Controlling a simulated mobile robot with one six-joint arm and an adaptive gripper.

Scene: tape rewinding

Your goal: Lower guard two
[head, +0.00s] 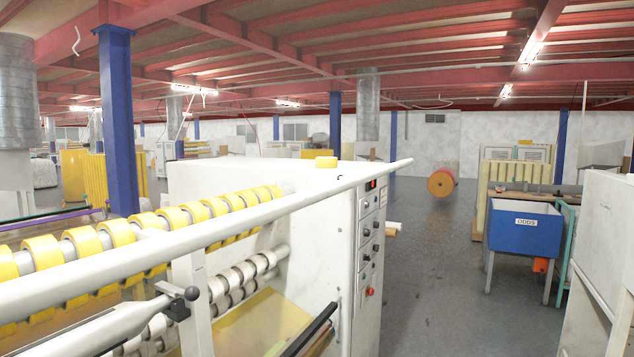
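A tape rewinding machine (262,184) with a white body fills the left and middle of the head view. A long white bar (300,187) runs across its front from the lower left up to a free tapered end; it looks like a guard, but I cannot tell which number. Behind it, yellow tape rolls (86,244) sit in a row on a shaft. Below is a second white bar or arm (110,327) with a black knob (192,293). My gripper is not in view.
A control panel (369,245) with knobs and a red button is on the machine's right end. A blue bin (524,232) on legs and a white cabinet (604,250) stand to the right. The grey floor (440,290) between is clear. A blue pillar (119,120) stands behind the rolls.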

